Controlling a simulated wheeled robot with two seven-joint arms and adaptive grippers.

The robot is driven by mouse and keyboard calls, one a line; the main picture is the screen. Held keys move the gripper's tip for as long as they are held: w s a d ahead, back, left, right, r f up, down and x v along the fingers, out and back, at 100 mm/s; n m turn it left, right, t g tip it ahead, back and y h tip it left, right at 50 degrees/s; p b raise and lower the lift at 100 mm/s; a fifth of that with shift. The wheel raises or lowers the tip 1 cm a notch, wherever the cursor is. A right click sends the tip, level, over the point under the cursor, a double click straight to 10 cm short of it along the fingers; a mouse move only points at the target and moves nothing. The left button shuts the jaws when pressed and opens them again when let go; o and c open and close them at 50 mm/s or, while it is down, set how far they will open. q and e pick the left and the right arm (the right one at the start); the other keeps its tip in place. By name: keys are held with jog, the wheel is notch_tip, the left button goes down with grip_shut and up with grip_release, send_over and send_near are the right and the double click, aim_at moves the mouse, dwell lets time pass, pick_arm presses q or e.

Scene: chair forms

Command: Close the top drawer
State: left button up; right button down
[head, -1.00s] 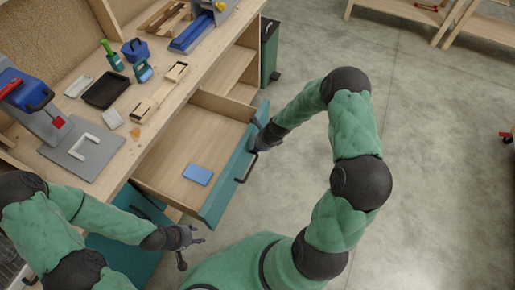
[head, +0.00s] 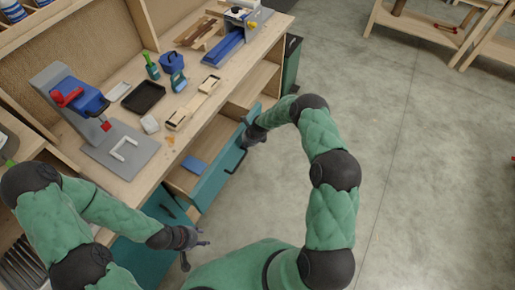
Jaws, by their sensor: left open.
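The top drawer (head: 209,182) has a teal front with a dark handle (head: 236,161) and a pale wood inside. It stands partly open under the wooden workbench. A flat blue object (head: 194,165) lies in it. My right gripper (head: 252,139) is at the far end of the drawer front, beside the handle and seemingly against the front. Its fingers are too small to tell open from shut. My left gripper (head: 198,246) is open and empty, low and apart from the drawer's near end.
The workbench top (head: 190,139) holds a drill-press-like machine (head: 84,100), a black tray (head: 144,97), a blue basket (head: 171,63) and a green bottle (head: 151,68). A dark green bin (head: 291,60) stands beyond the bench.

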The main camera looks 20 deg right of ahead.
jog(key=w+a+b, duration=0.2)
jog(key=w+a, duration=0.2)
jog(key=w, duration=0.2)
jog(key=shift+a, duration=0.3)
